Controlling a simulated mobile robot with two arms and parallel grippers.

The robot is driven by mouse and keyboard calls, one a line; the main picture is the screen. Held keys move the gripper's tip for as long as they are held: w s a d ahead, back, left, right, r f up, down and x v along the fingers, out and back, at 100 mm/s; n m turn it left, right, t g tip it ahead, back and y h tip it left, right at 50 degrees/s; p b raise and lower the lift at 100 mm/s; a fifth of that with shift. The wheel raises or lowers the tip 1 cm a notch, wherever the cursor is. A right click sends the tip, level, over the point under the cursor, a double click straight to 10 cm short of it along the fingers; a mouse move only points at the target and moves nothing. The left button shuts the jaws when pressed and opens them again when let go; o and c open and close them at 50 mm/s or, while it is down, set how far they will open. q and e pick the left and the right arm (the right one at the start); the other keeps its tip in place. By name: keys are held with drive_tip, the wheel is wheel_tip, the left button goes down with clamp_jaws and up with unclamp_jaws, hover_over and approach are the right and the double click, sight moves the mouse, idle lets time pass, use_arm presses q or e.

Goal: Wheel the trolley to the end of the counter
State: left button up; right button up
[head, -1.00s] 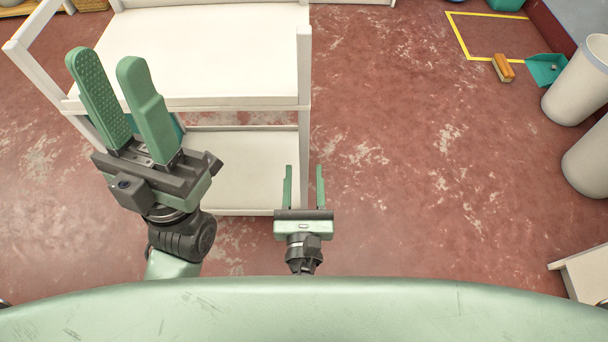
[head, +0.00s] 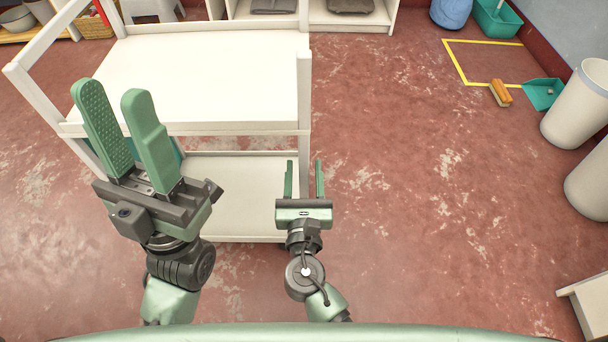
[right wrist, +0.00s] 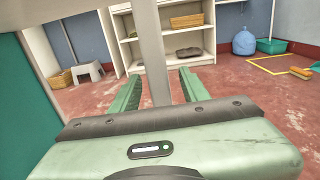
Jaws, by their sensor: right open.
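The white two-shelf trolley (head: 200,80) stands in front of me, in the left half of the head view. Its right near post (head: 304,95) also shows in the right wrist view (right wrist: 153,50), lined up between my right fingers. My right gripper (head: 304,178) is open at that post; whether the fingers reach around it or stop short, I cannot tell. My left gripper (head: 118,105) has its fingers apart, with nothing seen between them. It is nearer the camera and covers part of the trolley's left near side. I cannot make out which surface is the counter.
White bins (head: 578,105) stand along the right. A teal dustpan (head: 542,93) and an orange brush (head: 501,93) lie by a yellow floor square. Shelving (head: 355,20) and a small stool stand behind the trolley. The red floor right of the trolley is clear.

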clamp_jaws()
idle(1.4)
